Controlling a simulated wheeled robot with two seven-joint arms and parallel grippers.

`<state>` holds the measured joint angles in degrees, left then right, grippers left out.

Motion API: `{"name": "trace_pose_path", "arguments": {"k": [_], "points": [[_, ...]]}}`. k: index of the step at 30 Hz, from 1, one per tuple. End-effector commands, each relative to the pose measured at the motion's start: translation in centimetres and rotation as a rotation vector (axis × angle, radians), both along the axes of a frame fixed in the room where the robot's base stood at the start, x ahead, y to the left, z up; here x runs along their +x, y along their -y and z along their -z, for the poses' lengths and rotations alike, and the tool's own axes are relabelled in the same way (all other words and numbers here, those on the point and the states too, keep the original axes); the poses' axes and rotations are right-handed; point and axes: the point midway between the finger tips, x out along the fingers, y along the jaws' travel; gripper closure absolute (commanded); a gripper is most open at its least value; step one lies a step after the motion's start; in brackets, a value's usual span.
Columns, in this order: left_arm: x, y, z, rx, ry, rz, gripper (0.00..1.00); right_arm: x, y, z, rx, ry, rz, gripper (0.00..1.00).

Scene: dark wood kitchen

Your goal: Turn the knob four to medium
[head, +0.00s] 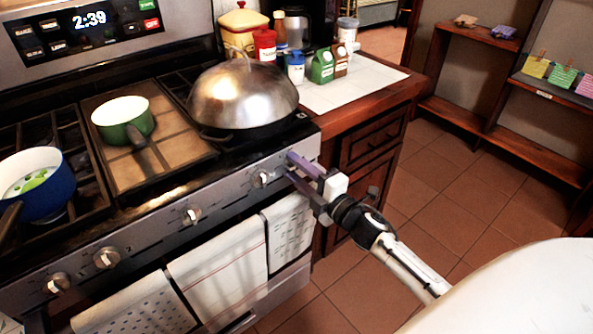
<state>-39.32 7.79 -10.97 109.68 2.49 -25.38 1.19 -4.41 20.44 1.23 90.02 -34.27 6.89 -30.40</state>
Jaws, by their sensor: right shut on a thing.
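The stove front panel (150,232) carries several silver knobs in a row. One knob (263,177) shows clear just left of my right gripper, and others (190,215) sit farther left. My right gripper (293,167), with purple fingers, reaches the right end of the panel from the right. It is shut on a knob there, which the fingers mostly hide. I cannot read that knob's number or its setting. My left gripper is out of view.
A green pan (123,112), a blue pot (48,199) and a domed metal lid (243,92) are on the stovetop. Towels (222,267) hang below the knobs. Jars and cartons (321,66) stand on the right counter. The tiled floor at right is clear.

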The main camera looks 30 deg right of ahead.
Motion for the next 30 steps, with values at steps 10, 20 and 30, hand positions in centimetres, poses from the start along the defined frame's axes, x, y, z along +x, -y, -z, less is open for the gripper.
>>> {"name": "trace_pose_path", "arguments": {"k": [10, 20, 30], "points": [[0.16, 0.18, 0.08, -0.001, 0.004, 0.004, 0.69, -0.05, 0.0, 0.21, -0.084, 0.005, 0.0, 0.86], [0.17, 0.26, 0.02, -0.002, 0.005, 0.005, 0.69, -0.05, -0.01, 0.2, -0.089, 0.005, 0.0, 0.86], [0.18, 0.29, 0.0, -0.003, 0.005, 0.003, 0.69, -0.03, -0.01, 0.15, -0.088, 0.006, 0.0, 0.45]]}}
